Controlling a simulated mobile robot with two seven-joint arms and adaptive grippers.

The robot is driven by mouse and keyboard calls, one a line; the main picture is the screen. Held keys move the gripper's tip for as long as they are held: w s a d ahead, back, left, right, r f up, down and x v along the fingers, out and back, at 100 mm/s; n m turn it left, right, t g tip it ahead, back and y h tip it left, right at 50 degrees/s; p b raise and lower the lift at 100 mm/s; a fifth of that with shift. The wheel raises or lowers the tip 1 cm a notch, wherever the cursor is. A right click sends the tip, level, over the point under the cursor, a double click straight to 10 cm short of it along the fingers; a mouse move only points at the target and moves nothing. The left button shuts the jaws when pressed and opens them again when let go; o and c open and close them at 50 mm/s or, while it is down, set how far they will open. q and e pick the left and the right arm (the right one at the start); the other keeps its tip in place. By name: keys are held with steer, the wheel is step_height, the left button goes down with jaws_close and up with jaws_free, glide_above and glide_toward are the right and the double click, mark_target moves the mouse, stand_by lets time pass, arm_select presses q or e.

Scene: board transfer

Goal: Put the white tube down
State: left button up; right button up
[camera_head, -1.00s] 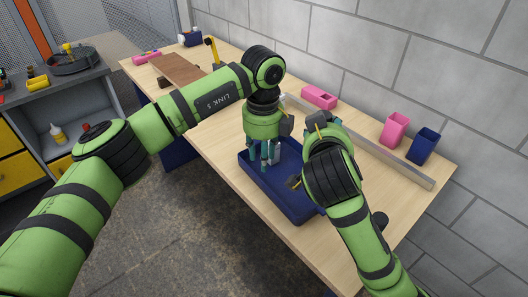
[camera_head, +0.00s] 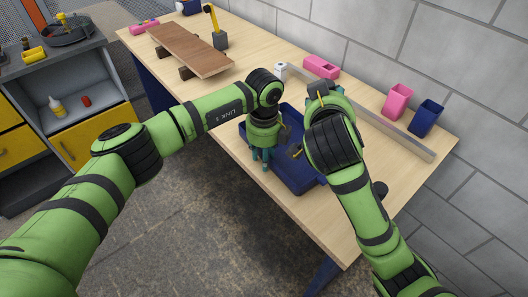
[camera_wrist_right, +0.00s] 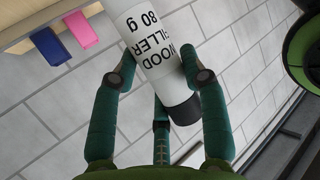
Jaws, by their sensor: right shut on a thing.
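The white tube (camera_wrist_right: 155,50), lettered "WOOD FILLER 80 g" with a black cap, is in my right gripper (camera_wrist_right: 160,75) in the right wrist view. The fingers are shut around it, and it is tilted. In the head view my right gripper (camera_head: 322,92) is raised over the table's right half; the wrist hides most of its fingers and I cannot make out the tube there. My left gripper (camera_head: 263,160) points down at the near left side of the blue tray (camera_head: 298,178); its fingers look apart and empty.
A brown board (camera_head: 190,48) lies on blocks at the table's far left. A metal rail (camera_head: 390,133) runs along the wall side, near a pink box (camera_head: 321,67), a pink cup (camera_head: 398,100) and a blue cup (camera_head: 427,117). The front right tabletop (camera_head: 345,225) is clear.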

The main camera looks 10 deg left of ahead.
arm_select(q)
jaws_close()
arm_select(e)
steer(key=shift+f, duration=0.1)
step_height(320, 180, down, 2)
steer(key=n+y, duration=0.2)
steer(key=shift+w+f+y, duration=0.1)
steer(key=shift+f+y, duration=0.05)
steer(key=shift+y, duration=0.15)
steer(key=shift+n, duration=0.3)
step_height(320, 180, down, 10)
steer(key=shift+f, duration=0.1)
steer(key=o, duration=1.2)
